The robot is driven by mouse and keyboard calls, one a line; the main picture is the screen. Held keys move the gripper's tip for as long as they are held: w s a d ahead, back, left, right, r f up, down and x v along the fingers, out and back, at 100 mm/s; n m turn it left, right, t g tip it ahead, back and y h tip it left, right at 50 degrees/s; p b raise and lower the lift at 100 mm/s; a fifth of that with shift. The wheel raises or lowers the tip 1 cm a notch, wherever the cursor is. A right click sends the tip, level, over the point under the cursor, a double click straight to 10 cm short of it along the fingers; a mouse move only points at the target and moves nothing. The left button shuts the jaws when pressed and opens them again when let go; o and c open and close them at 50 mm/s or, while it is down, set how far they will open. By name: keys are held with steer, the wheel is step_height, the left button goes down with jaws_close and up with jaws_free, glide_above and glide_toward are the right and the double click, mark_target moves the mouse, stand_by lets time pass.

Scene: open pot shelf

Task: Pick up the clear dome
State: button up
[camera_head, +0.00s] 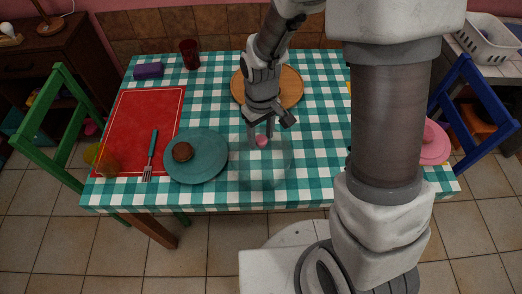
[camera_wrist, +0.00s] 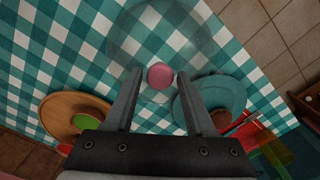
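The clear dome (camera_head: 268,172) is a see-through cover with a pink knob (camera_head: 262,141) on top, near the front middle of the checked tablecloth. In the wrist view the dome (camera_wrist: 175,35) is a faint round outline, and its knob (camera_wrist: 160,75) appears between the fingertips. My gripper (camera_head: 262,134) points down over the dome at the knob. In the wrist view my gripper (camera_wrist: 160,73) is open, with a gap visible on each side of the knob. I cannot tell how far the fingertips reach down around it.
A teal plate (camera_head: 208,158) with a brown round item (camera_head: 182,152) is close left of the dome. A wooden board (camera_head: 292,84) lies behind. A red mat (camera_head: 136,118), fork (camera_head: 150,158), red cup (camera_head: 189,54) and purple block (camera_head: 148,71) are further left. A pink plate (camera_head: 437,146) is right.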

jaws_close()
stand_by(1.1)
